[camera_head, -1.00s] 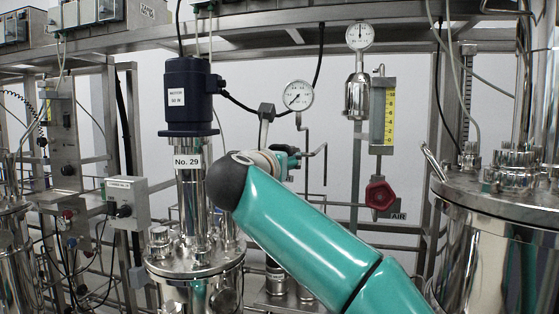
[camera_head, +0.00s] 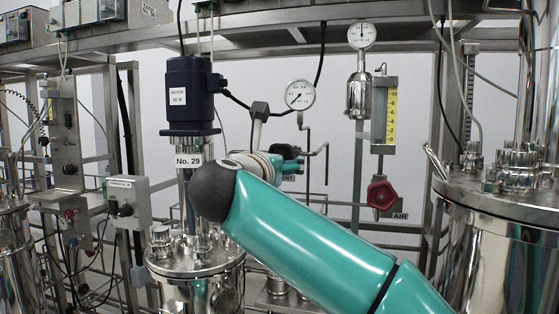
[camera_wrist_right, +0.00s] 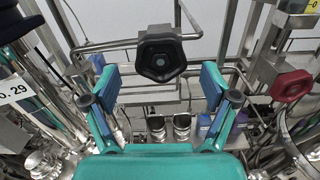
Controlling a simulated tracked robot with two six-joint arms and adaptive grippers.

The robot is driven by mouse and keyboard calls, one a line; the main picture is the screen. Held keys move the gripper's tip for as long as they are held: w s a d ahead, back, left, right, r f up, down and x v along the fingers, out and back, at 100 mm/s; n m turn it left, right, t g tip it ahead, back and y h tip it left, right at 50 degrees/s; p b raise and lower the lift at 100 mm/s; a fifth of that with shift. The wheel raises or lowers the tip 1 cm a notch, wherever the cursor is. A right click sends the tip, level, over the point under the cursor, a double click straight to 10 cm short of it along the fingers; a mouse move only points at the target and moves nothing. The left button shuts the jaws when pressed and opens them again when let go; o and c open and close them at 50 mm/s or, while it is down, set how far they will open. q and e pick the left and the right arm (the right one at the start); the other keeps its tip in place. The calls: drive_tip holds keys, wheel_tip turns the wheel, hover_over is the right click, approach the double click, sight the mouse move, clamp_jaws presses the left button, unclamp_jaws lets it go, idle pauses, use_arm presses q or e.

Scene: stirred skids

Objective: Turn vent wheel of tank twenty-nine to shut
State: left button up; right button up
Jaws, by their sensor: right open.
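Tank twenty-nine (camera_head: 195,262) is a shiny steel vessel with a dark blue motor on top and a "No. 29" label (camera_head: 188,160). A black hand wheel (camera_wrist_right: 161,53) on a horizontal pipe shows in the right wrist view; my arm hides it in the head view. The label behind my arm is partly covered, with "NT" readable. My right gripper (camera_wrist_right: 160,82) is open and empty, its blue-padded fingers to either side and slightly below the wheel in the picture. I see no contact. My left gripper is out of view.
A red hand wheel (camera_head: 380,194) marked AIR is to the right; it also shows in the wrist view (camera_wrist_right: 293,85). A round gauge (camera_head: 299,95), bent pipes and frame posts stand close around. Another steel tank (camera_head: 490,225) is at the right.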

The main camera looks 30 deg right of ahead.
drive_tip(key=v, duration=0.8)
